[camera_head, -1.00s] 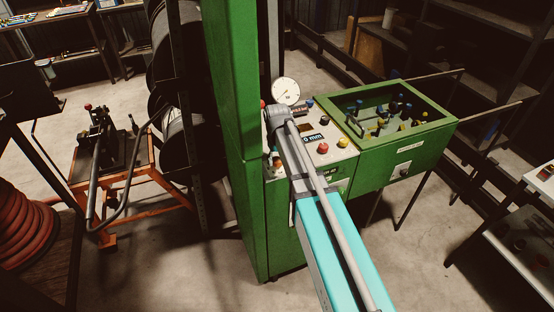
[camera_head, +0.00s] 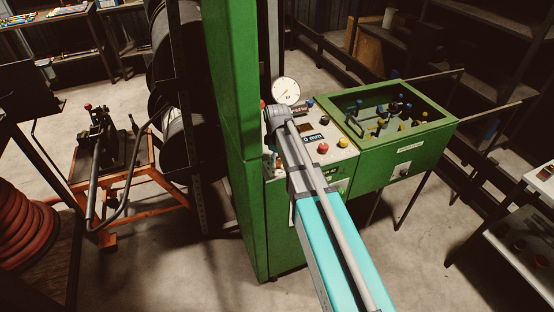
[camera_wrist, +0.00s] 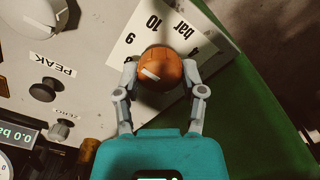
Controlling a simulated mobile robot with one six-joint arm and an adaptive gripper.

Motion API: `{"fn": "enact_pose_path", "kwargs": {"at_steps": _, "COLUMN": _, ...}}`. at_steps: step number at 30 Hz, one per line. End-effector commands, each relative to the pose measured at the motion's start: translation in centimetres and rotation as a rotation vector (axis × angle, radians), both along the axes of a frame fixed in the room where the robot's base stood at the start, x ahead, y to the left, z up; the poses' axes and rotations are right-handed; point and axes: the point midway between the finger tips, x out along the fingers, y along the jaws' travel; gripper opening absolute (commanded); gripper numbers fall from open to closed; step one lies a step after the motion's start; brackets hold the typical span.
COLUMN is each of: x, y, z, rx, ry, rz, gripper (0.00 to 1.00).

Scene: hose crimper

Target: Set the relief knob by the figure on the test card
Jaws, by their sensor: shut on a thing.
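An orange knob (camera_wrist: 168,72) with a white pointer mark sits in the middle of the wrist view. The two grey fingers of my gripper (camera_wrist: 163,68) are closed on its sides. The pointer mark lies on the knob's left part in this view. A white plate (camera_wrist: 122,48) with large black figures and the word "bar" lies around and behind the knob, partly hidden by it; the figures appear rotated. In the head view, my arm hides the knob and fingertips. I cannot tell which plate, if any, is the test card.
The grey panel also carries a large light knob (camera_wrist: 30,14), a black PEAK button (camera_wrist: 44,90), a small ZERO knob (camera_wrist: 60,130) and a green display (camera_wrist: 20,134) reading 0.0. A round gauge (camera_head: 285,91) stands behind. A green open bin (camera_head: 410,150) adjoins the panel on the right.

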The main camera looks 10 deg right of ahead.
Motion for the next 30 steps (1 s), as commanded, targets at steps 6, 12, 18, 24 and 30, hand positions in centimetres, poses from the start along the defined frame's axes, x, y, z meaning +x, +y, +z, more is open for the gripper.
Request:
{"fn": "enact_pose_path", "kwargs": {"at_steps": 6, "x": -0.03, "y": -0.01, "z": -0.01, "rx": 0.000, "ry": 0.000, "rz": 0.077, "gripper": 0.05}}
{"fn": "enact_pose_path", "kwargs": {"at_steps": 12, "x": -0.03, "y": -0.01, "z": -0.01, "rx": 0.000, "ry": 0.000, "rz": 0.096, "gripper": 0.05}}
{"fn": "enact_pose_path", "kwargs": {"at_steps": 18, "x": -0.04, "y": -0.01, "z": -0.01, "rx": -0.001, "ry": 0.001, "rz": 0.095, "gripper": 0.05}}
{"fn": "enact_pose_path", "kwargs": {"at_steps": 24, "x": -0.03, "y": -0.01, "z": -0.01, "rx": -0.001, "ry": 0.001, "rz": 0.095, "gripper": 0.77}}
{"fn": "enact_pose_path", "kwargs": {"at_steps": 30, "x": -0.01, "y": 0.00, "z": -0.01, "rx": 0.000, "ry": 0.000, "rz": 0.094, "gripper": 0.88}}
